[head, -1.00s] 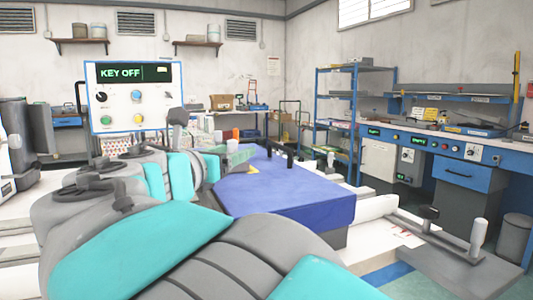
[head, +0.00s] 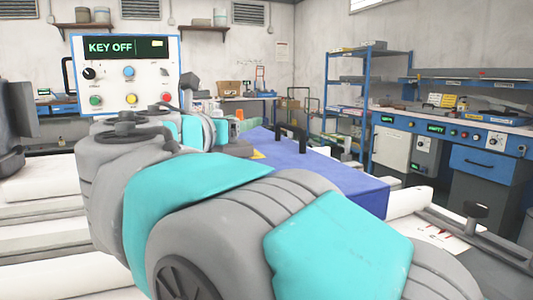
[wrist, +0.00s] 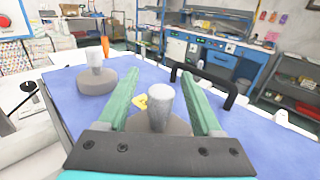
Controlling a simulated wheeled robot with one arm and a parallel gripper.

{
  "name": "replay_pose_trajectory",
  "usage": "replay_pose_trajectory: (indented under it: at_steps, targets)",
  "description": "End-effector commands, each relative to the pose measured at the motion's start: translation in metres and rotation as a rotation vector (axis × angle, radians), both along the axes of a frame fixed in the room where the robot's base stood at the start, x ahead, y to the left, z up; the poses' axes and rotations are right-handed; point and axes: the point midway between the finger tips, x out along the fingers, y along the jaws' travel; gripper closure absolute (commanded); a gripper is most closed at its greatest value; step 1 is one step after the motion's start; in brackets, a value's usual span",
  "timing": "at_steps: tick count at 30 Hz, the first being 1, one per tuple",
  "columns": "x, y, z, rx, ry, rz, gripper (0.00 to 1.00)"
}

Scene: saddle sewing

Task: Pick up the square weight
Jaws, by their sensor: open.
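In the wrist view, a weight with a pale grey upright knob (wrist: 161,100) and a dark grey-brown base stands on the blue table top (wrist: 255,125). My gripper (wrist: 160,74) is open, with its two green fingers on either side of this knob and apart from it. The gripper body hides part of the base, so I cannot tell its shape. A second weight (wrist: 97,82) with a whitish knob and a rounded-looking base stands to the left, outside the fingers. In the head view, my arm covers the gripper's surroundings and I cannot make out the weights.
A black bar handle (wrist: 208,84) rises from the table right of the right finger. A small yellow item (wrist: 140,101) lies between the fingers. An orange cone-like object (wrist: 105,45) stands behind. A control panel reading KEY OFF (head: 125,75) stands left in the head view.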

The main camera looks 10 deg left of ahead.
Motion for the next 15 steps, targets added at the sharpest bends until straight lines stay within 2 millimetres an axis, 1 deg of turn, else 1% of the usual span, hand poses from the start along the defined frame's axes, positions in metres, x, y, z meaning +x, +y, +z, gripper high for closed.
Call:
replay_pose_trajectory:
  at_steps: [1, 10, 15]
  targets:
    - [0.0015, 0.0003, -0.0018, 0.002, 0.0, 0.001, 0.33]
    - [0.003, -0.0005, 0.002, 0.0, -0.002, 0.0, 0.33]
    - [0.003, -0.0006, 0.0019, 0.001, -0.002, 0.0, 0.52]
